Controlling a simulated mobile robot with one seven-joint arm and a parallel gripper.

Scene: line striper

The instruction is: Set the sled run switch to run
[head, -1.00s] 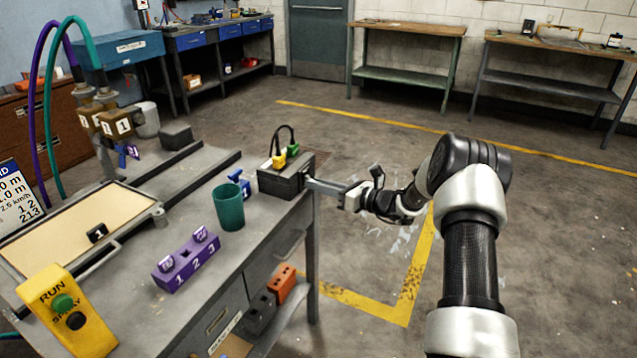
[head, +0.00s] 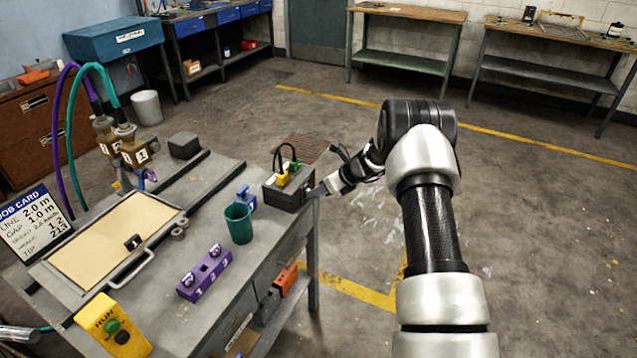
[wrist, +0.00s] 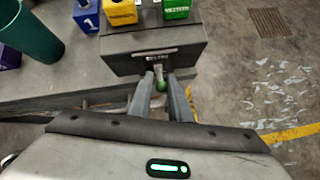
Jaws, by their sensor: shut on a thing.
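The dark grey control box (head: 289,192) sits at the right end of the bench; it also shows in the wrist view (wrist: 125,50). I take this lever for the sled run switch. My gripper (wrist: 162,78) is at that face, its two fingers closed on either side of the lever. In the head view my gripper (head: 320,190) meets the box's right side and the lever is hidden. The switch's set position cannot be told.
On the box are a yellow plug (wrist: 118,12) and a green plug (wrist: 177,8). A teal cup (head: 238,223), a blue block (head: 245,199) and a purple holder (head: 204,273) stand nearby. Floor right of the bench is open.

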